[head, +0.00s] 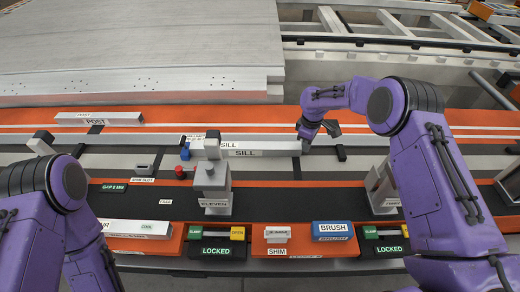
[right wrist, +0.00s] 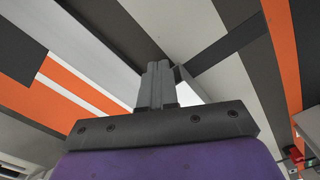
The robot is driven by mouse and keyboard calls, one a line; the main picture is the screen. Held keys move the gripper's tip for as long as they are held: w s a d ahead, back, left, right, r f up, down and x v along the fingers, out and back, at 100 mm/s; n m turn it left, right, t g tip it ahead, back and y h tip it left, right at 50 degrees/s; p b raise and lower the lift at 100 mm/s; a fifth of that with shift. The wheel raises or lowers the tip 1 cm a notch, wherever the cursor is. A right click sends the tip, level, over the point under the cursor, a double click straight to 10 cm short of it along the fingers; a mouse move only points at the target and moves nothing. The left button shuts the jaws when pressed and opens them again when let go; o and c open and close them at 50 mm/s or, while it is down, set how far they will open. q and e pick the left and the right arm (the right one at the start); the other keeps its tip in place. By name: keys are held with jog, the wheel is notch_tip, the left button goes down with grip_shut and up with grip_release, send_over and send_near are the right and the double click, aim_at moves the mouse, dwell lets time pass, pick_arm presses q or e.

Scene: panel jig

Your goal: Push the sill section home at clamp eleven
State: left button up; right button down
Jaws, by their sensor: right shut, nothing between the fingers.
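The sill section (head: 255,147) is a long pale bar labelled SILL, lying across the middle of the jig in the head view. Clamp eleven (head: 215,190) is a grey upright block labelled ELEVEN, in front of the bar's left part and hiding some of it. My right gripper (head: 305,146) is at the bar's right end. In the right wrist view its fingers (right wrist: 158,72) are together and empty, with a white end face (right wrist: 187,92) close behind them. I cannot tell whether they touch it. My left arm shows at the left, but its gripper is out of view.
A POST bar (head: 98,119) lies at the back left. In front are a shim holder (head: 277,237), a blue BRUSH block (head: 333,231) and two LOCKED panels (head: 216,250) (head: 388,248). Another grey clamp (head: 381,190) stands at the right, beside my right arm.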

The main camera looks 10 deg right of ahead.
jog(key=shift+d, duration=0.15)
jog(key=shift+s+d, duration=0.25)
jog(key=shift+d, duration=0.6)
notch_tip(320, 180, up, 8)
jog(key=p, duration=0.7)
